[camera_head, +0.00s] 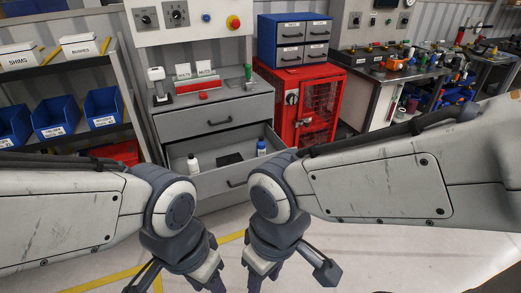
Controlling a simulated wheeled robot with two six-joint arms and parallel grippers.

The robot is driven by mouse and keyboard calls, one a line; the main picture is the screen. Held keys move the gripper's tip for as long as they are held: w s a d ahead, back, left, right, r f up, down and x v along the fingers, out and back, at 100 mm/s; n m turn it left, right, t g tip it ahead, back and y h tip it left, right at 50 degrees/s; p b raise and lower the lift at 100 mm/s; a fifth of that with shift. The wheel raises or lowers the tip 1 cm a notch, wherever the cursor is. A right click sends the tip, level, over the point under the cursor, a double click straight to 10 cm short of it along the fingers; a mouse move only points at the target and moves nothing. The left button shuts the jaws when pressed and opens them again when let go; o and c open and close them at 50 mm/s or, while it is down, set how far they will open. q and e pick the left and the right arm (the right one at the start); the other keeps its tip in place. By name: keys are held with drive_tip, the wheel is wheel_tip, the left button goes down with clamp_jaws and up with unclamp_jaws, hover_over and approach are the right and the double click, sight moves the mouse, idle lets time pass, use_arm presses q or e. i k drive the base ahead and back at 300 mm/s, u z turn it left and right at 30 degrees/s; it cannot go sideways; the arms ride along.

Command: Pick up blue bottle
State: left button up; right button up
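A small blue bottle (261,147) stands upright inside the open lower drawer (222,183) of a grey cabinet, near the drawer's right end. My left gripper (208,279) and my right gripper (258,278) hang side by side at the bottom of the view, in front of and below the drawer. Both are apart from the bottles. Their fingertips are cut off by the picture's lower edge, so their opening cannot be told.
A dark flat object (230,159) lies in the drawer between the bottles. The upper drawer (219,120) is shut. A red cage cabinet (312,108) stands right of the drawer. A shelf with blue bins (57,118) is at left. The floor in front is clear.

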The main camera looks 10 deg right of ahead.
sight(260, 143)
drive_tip(key=u, duration=0.4)
drive_tip(key=i, duration=0.65)
drive_tip(key=u, duration=0.6)
drive_tip(key=i, duration=1.05)
drive_tip(key=z, duration=0.5)
drive_tip(key=i, duration=0.9)
drive_tip(key=z, duration=1)
drive_tip(key=i, duration=0.35)
drive_tip(key=z, duration=0.25)
